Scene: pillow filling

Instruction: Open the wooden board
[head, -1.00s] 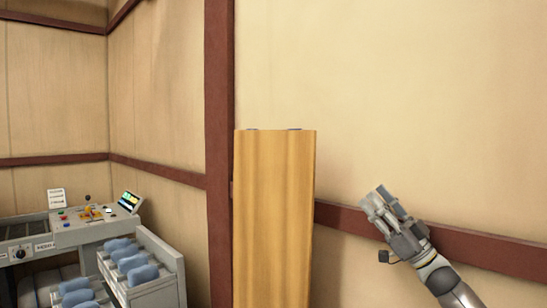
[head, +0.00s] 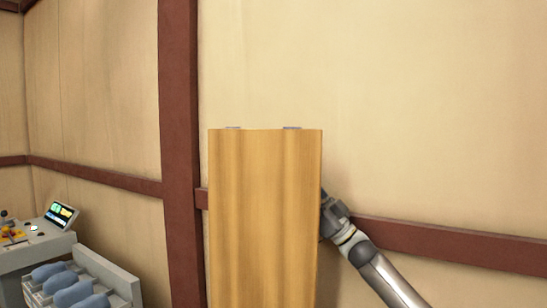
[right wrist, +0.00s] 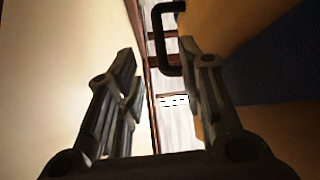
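The wooden board (head: 264,215) stands upright in the middle of the head view, close to the wall. Two small dark pieces show on its top edge. My right arm comes in from the right, and its gripper is mostly hidden behind the board's right edge. In the right wrist view my right gripper (right wrist: 163,85) is open, with its fingers apart and nothing between them. A dark handle (right wrist: 163,40) on the board's orange-brown face (right wrist: 225,22) is just beyond the right finger. I cannot see contact with it. My left gripper is not in view.
A control console (head: 38,245) with a small screen stands at the lower left. Beside it a grey rack (head: 112,277) holds several blue rolled items. The beige wall (head: 430,120) has a dark red post (head: 180,130) and rails.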

